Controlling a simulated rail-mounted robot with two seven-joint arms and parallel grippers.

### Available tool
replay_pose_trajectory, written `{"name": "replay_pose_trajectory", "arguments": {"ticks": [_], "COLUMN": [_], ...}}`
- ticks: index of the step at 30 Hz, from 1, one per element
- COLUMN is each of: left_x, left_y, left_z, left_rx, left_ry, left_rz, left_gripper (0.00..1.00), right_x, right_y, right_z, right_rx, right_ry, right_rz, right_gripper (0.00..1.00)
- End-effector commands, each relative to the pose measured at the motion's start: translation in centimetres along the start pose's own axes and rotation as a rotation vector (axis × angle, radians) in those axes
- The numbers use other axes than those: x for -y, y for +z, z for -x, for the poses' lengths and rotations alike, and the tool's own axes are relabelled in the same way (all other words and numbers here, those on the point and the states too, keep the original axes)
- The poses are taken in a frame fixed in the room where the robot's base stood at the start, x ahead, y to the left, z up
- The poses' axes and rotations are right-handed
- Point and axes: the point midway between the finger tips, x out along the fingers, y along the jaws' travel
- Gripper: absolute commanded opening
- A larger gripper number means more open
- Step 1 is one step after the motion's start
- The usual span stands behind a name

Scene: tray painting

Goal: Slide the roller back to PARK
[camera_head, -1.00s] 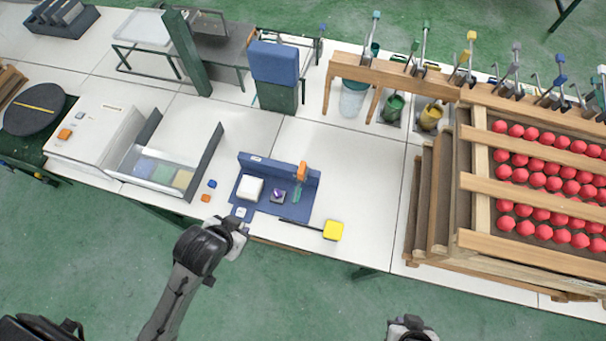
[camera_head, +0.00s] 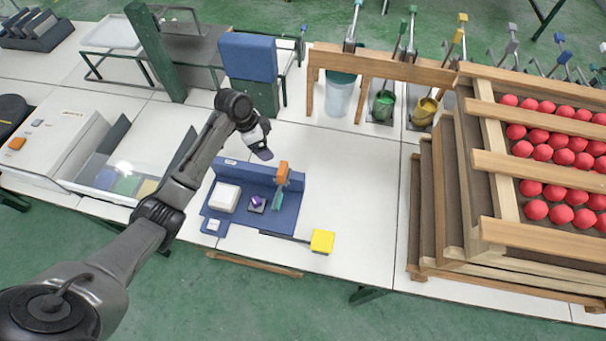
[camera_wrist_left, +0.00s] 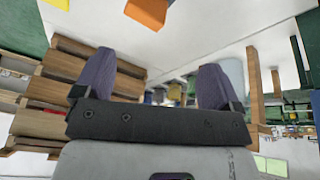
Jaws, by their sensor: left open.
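I cannot make out a PARK label or tell surely which part is the roller. A blue fixture (camera_head: 290,195) on the white table holds a white block (camera_head: 224,197), a small purple-topped piece (camera_head: 257,203) and an upright orange-topped piece (camera_head: 282,174) with a teal lower part. A yellow block (camera_head: 322,241) on a dark rod lies at its front right. My left gripper (camera_head: 262,150) is above the table behind the fixture, apart from the orange piece. In the left wrist view its two fingers (camera_wrist_left: 155,85) stand apart with nothing between them. The orange piece (camera_wrist_left: 147,12) shows at the top there.
A blue box (camera_head: 248,57) on a green stand is behind my left gripper. A wooden rack (camera_head: 480,150) with red balls fills the right side. Several paint buckets (camera_head: 340,95) stand at the back. A shallow glass-fronted tray (camera_head: 115,180) is left. The table right of the fixture is clear.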

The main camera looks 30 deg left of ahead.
Motion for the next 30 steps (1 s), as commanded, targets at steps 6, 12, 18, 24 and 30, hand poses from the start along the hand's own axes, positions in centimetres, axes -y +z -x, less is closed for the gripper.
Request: {"name": "replay_pose_trajectory", "arguments": {"ticks": [6, 12, 18, 24, 30], "left_x": [-1.3, -1.3, -1.6, -1.9, -2.2], "left_y": [-0.1, -0.1, -0.1, -0.2, -0.2], "left_z": [-0.1, -0.4, -2.7, -6.5, -9.9], "left_rx": [-0.03, -0.031, -0.032, -0.032, -0.032], "left_ry": [0.084, 0.084, 0.086, 0.086, 0.084], "left_rz": [-0.302, -0.418, -0.429, -0.426, -0.426], "left_gripper": [0.89, 0.89, 0.89, 0.89, 0.89], "right_x": [0.0, 0.0, 0.0, 0.0, 0.0], "right_y": [-0.1, -0.1, 0.0, 0.0, 0.1], "right_z": [0.0, 0.0, -0.1, -0.4, -0.6], "right_rx": [-0.001, -0.002, -0.001, -0.001, -0.001], "right_ry": [0.001, 0.001, 0.001, 0.001, 0.001], "right_rz": [0.0, 0.0, 0.0, 0.0, 0.0], "right_gripper": [0.0, 0.0, 0.0, 0.0, 0.0]}}
